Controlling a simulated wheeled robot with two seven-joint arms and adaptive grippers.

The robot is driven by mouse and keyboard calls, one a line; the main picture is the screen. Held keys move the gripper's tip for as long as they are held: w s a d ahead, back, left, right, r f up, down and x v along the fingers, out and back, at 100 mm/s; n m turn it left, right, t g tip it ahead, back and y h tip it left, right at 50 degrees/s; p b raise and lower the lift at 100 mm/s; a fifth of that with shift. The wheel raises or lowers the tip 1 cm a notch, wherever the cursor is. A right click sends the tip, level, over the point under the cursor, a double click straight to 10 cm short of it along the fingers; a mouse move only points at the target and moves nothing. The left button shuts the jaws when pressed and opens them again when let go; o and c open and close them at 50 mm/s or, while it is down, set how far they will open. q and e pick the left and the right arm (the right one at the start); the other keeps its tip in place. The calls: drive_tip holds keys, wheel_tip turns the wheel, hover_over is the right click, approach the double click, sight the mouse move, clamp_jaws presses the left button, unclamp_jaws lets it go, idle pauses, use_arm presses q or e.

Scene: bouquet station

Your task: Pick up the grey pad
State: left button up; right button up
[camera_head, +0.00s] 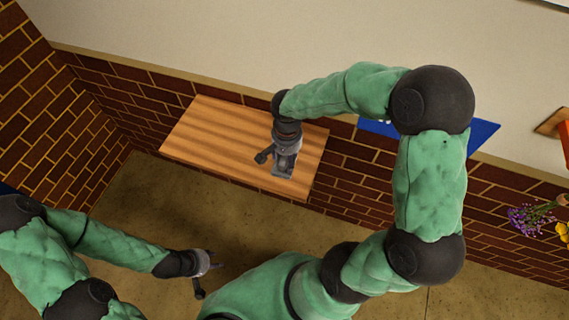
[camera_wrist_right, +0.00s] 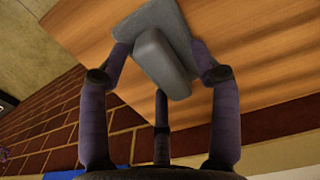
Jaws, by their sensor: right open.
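The grey pad (camera_head: 284,167) lies on a striped wooden shelf (camera_head: 225,135), near its right end. In the right wrist view the grey pad (camera_wrist_right: 161,54) is a flat plate with a raised, rounded block on its face. My right gripper (camera_head: 275,157) is at the pad. In the wrist view my right gripper (camera_wrist_right: 160,62) is open, with its fingers spread around the raised block. I cannot tell whether any finger touches it. My left gripper (camera_head: 209,279) is open and empty, low over the floor, well away from the pad.
The shelf stands against a brick wall (camera_head: 360,173). A blue surface (camera_head: 485,134) shows on the pale counter (camera_head: 240,40) behind my right arm. Purple flowers (camera_head: 528,217) and yellow flowers (camera_head: 563,231) are at the far right. The floor (camera_head: 150,210) below the shelf is clear.

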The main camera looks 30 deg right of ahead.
sight(286, 159)
clamp_jaws()
idle(0.3)
drive_tip(key=shift+r, duration=0.45)
drive_tip(key=r, duration=0.1)
drive_tip(key=r+p, duration=0.1)
drive_tip(key=r, duration=0.1)
drive_tip(key=shift+s+a+r+p, duration=0.2)
drive_tip(key=shift+a+p, duration=0.1)
drive_tip(key=shift+p, duration=0.1)
drive_tip(key=s+a+r+p, duration=0.4)
drive_tip(key=s+a+r, duration=0.4)
drive_tip(key=s+a, duration=0.1)
drive_tip(key=shift+s+r, duration=0.3)
drive_tip(key=shift+s, duration=0.15)
